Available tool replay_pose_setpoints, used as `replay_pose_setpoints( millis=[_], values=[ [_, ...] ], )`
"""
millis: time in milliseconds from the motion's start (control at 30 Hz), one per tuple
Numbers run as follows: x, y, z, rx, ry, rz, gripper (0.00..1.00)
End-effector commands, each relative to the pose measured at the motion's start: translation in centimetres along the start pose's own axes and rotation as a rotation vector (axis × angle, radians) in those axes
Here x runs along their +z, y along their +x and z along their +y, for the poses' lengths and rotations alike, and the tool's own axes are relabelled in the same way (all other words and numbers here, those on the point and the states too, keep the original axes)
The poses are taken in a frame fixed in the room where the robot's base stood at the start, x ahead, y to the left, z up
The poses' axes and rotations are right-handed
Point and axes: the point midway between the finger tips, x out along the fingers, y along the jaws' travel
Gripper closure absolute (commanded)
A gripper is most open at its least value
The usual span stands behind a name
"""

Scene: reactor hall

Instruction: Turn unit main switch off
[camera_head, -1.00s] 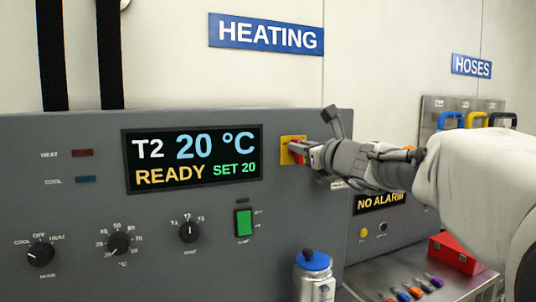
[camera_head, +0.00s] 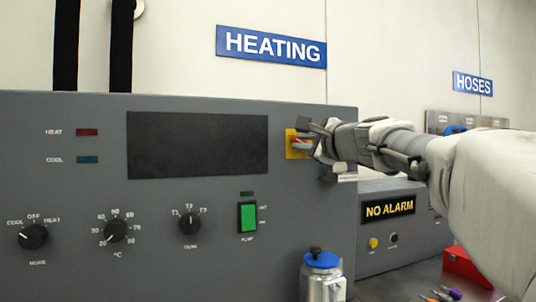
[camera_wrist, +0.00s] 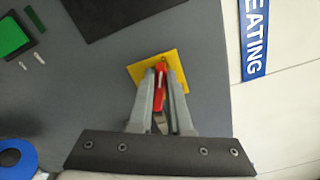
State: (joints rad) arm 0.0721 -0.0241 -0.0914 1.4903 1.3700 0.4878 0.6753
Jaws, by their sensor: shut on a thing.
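The main switch is a red handle (camera_wrist: 160,84) on a yellow plate (camera_head: 291,150), set on the grey heating unit (camera_head: 60,210). My gripper (camera_head: 310,146) reaches in from the right in the head view, at the plate. In the wrist view its two fingers (camera_wrist: 160,95) are closed on either side of the red handle, which lies along the fingers. The unit's display (camera_head: 197,145) is dark. In the head view my gripper hides part of the handle.
A blue-capped bottle (camera_head: 321,275) stands below the switch. A green pump switch (camera_head: 247,217) and several black knobs are on the unit's face. To the right are a NO ALARM box (camera_head: 390,235) and a red box (camera_head: 465,265). My arm fills the right side.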

Motion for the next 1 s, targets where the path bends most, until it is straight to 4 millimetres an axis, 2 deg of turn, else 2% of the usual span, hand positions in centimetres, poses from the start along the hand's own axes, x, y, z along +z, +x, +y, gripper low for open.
replay_pose_setpoints(
  millis=[33, 500, 1000],
  values=[
    [-0.24, 0.0, 0.51, -0.001, -0.045, 0.0, 1.0],
    [-0.27, 0.04, 0.84, 0.001, -0.376, 0.0, 1.0],
    [-0.21, 0.02, 0.74, 0.001, -0.469, 0.0, 1.0]
  ],
)
